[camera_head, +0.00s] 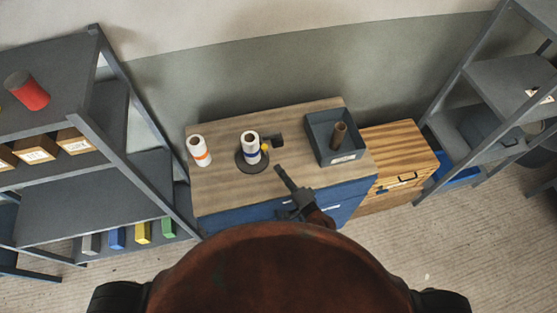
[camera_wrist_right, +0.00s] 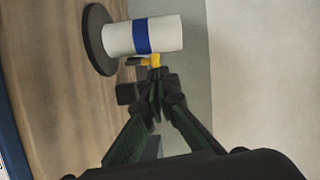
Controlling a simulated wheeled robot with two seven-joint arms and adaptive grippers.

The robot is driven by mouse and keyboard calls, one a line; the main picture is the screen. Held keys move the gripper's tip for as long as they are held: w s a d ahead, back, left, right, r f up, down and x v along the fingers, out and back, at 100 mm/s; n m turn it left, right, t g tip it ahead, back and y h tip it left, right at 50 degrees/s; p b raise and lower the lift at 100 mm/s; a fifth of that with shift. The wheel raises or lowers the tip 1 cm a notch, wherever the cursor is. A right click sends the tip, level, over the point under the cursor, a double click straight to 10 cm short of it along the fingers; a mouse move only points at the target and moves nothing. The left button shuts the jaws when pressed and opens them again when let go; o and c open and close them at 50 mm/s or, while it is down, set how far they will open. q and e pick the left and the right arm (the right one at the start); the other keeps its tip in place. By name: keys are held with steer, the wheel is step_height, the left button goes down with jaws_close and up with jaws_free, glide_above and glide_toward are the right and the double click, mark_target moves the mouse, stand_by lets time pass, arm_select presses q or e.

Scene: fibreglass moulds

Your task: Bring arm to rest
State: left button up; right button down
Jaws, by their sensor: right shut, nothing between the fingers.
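My right gripper (camera_head: 280,170) reaches over the front of the wooden-topped cabinet, just right of a white roll with a blue band (camera_head: 250,142). In the wrist view the fingers (camera_wrist_right: 156,82) meet at their tips, shut with nothing between them. The blue-banded roll also shows in the wrist view (camera_wrist_right: 118,37), on a dark round base (camera_wrist_right: 93,40). A small yellow part (camera_wrist_right: 152,60) beside the roll appears just beyond the fingertips; whether they touch cannot be told. My left gripper is not in view.
A grey tray (camera_head: 318,128) holding a brown cylinder (camera_head: 339,136) lies right of my gripper. Grey shelving units (camera_head: 120,95) (camera_head: 470,95) flank the cabinet.

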steer(key=shift+s+d, duration=0.1)
steer(key=shift+s, duration=1.15)
